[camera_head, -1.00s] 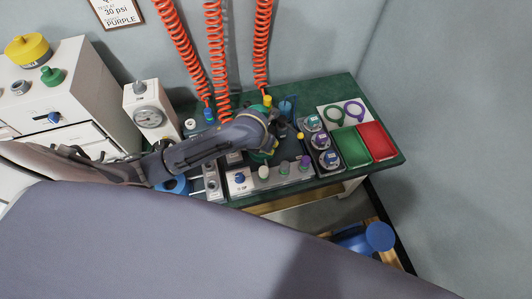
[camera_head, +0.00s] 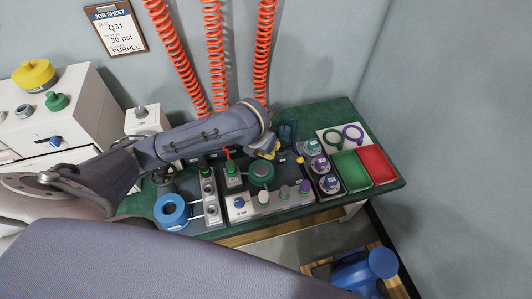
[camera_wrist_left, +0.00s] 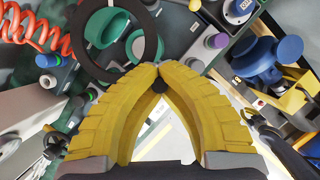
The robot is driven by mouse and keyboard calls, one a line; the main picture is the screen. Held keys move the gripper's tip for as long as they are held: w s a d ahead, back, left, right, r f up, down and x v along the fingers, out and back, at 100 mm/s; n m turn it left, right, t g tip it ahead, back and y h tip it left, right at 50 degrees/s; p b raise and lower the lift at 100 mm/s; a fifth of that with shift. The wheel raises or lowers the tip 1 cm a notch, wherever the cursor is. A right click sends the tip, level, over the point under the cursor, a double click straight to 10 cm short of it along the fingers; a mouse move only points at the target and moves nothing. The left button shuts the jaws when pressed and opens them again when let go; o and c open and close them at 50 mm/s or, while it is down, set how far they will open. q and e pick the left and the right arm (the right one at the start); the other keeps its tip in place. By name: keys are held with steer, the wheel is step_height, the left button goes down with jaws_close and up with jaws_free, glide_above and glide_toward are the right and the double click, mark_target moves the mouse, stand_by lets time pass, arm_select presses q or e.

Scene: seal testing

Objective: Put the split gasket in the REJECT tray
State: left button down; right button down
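The red tray (camera_head: 377,166) and the green tray (camera_head: 351,171) lie side by side at the right of the bench; no REJECT lettering is legible. A green ring (camera_head: 332,139) and a purple ring (camera_head: 352,133) lie on a white sheet behind them. No split can be made out on either ring. My left gripper (camera_head: 268,155) is over the middle of the bench, near a round green part (camera_head: 262,173). My right gripper is not in view.
A panel with knobs (camera_head: 264,197) runs along the bench front. Orange coiled hoses (camera_head: 213,60) hang behind. A job sheet (camera_head: 115,28) reads "PURPLE".

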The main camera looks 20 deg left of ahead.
arm_select(q)
steer(key=shift+r, duration=2.05)
